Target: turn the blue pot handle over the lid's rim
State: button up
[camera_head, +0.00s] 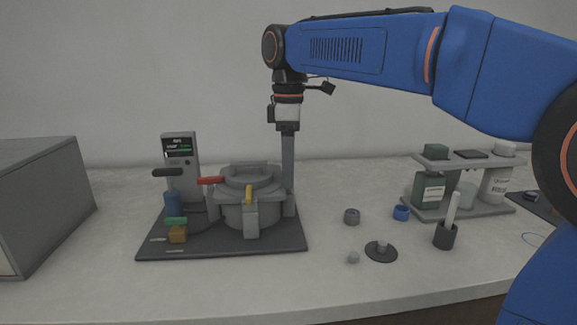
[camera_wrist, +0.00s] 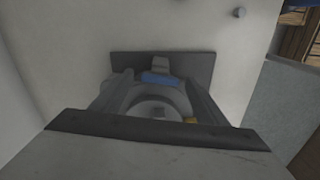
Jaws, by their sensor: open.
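The blue pot handle (camera_wrist: 160,78) shows in the wrist view as a short bar beside a grey block (camera_wrist: 161,63), at the edge of the round pot (camera_head: 243,207). I cannot tell how far it lies over the rim of the lid (camera_head: 252,184). In the head view it is hidden, apparently behind my gripper. My gripper (camera_head: 288,190) points straight down at the pot's right side. In the wrist view its fingers (camera_wrist: 160,84) are apart, one on each side of the blue handle. I see no grip on it.
The pot stands on a dark base plate (camera_head: 215,246) with red (camera_head: 210,180) and yellow (camera_head: 249,195) handles and a grey control tower (camera_head: 181,160). A grey box (camera_head: 40,200) stands left. Small rings, a dark cup (camera_head: 445,236) and a bottle rack (camera_head: 465,160) are right.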

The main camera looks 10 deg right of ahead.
jog(key=c, duration=1.1)
jog(key=shift+o, duration=0.2)
